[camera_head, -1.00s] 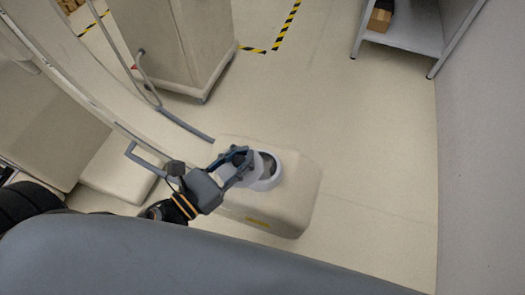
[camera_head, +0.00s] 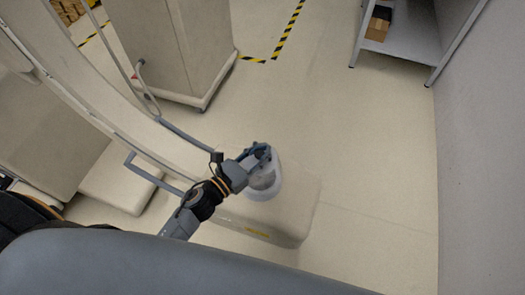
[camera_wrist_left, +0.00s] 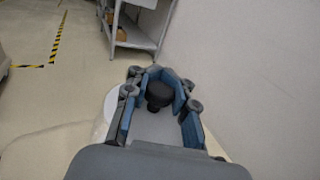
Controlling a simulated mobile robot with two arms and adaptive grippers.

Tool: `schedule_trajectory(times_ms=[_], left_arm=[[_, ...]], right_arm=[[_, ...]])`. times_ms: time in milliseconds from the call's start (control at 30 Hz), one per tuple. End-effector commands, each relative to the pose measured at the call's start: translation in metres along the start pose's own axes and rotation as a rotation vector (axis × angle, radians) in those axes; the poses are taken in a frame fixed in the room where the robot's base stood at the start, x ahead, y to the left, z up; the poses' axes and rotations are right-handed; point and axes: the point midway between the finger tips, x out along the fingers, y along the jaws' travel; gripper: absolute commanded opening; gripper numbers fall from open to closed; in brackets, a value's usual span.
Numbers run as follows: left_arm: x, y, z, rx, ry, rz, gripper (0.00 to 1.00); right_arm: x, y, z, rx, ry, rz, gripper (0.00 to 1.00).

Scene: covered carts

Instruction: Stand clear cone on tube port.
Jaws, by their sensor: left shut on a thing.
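My left gripper (camera_head: 260,153) is shut on the dark knob (camera_wrist_left: 158,93) at the top of the clear cone. The clear cone (camera_head: 265,178) looks pale grey and see-through, and shows below the fingers. It is over the white tube port (camera_head: 266,194) on top of the beige covered unit, and looks roughly upright. I cannot tell whether its base touches the port. In the left wrist view the blue-grey fingers close around the knob, and a pale rim (camera_wrist_left: 111,103) shows beside them. My right gripper is not in view.
The beige covered unit (camera_head: 298,205) has rounded edges and a yellow label. A tall covered cart (camera_head: 190,50) stands behind, and blue-grey rails and hoses run at the left. A grey shelf (camera_head: 405,40) with boxes stands by the right wall. The floor between is clear.

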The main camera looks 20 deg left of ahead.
Motion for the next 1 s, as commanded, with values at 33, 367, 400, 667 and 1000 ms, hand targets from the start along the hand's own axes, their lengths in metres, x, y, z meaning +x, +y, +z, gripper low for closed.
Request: schedule_trajectory(times_ms=[33,367,400,667,1000], left_arm=[[0.0006,0.0009,-0.0031,-0.001,-0.002,0.002,0.0],[0.0003,0.0005,-0.0063,0.002,-0.004,0.0,0.0],[0.0003,0.0005,-0.0079,0.002,-0.003,0.0,0.0],[0.0,0.0005,-0.0077,0.002,-0.002,0.0,0.48],[-0.0001,0.0004,-0.0018,0.001,-0.002,0.0,0.48]], right_arm=[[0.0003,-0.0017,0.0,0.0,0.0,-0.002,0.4],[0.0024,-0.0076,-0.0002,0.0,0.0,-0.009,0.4],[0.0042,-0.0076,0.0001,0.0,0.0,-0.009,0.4],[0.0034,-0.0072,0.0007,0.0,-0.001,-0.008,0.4],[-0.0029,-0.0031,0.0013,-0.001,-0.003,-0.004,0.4]])
